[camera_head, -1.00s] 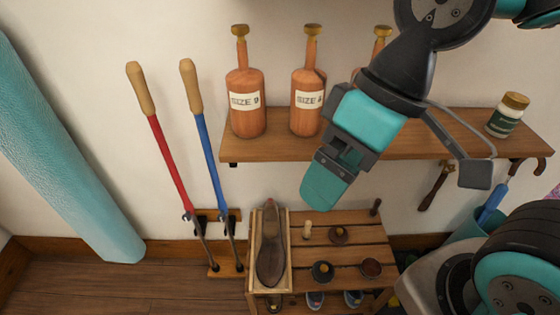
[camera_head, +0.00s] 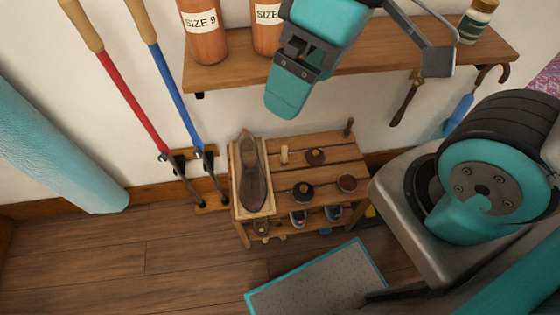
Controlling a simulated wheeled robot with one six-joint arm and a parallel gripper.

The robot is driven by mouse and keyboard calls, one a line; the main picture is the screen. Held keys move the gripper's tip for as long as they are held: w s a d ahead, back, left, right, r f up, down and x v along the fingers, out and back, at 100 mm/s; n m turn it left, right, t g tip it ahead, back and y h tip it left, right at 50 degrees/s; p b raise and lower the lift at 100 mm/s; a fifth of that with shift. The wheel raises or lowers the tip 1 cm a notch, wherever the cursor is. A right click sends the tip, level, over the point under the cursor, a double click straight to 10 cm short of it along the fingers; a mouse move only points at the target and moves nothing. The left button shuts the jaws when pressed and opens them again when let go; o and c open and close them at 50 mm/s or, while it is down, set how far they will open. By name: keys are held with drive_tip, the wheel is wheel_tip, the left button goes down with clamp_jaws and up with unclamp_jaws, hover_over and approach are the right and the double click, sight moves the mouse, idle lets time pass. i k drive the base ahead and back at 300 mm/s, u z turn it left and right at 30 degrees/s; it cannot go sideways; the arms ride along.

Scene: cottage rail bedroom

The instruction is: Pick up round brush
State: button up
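A low slatted wooden rack (camera_head: 328,147) holds small round items that could be the round brush. One is a brown round piece with a light knob (camera_head: 316,156) at the back. A dark round piece with a knob (camera_head: 302,191) sits nearer the front. A reddish-brown round piece (camera_head: 347,183) is to its right. I cannot tell for certain which is the round brush. My gripper (camera_head: 288,95) hangs above the rack, in front of the wall shelf, with teal fingertips pointing down. It is apart from the rack's items. Its finger gap is not visible from this side.
The wall shelf (camera_head: 365,58) bears bottles and a jar (camera_head: 476,20). A shoe (camera_head: 253,175) lies in a wooden tray at the rack's left. Red (camera_head: 128,98) and blue (camera_head: 178,90) long-handled tools stand left. A grey mat (camera_head: 325,285) lies on the floor in front.

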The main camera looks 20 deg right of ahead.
sight(284, 159)
drive_tip(key=u, duration=2)
drive_tip(key=k, duration=1.4)
drive_tip(key=z, duration=1.05)
drive_tip(key=i, duration=0.45)
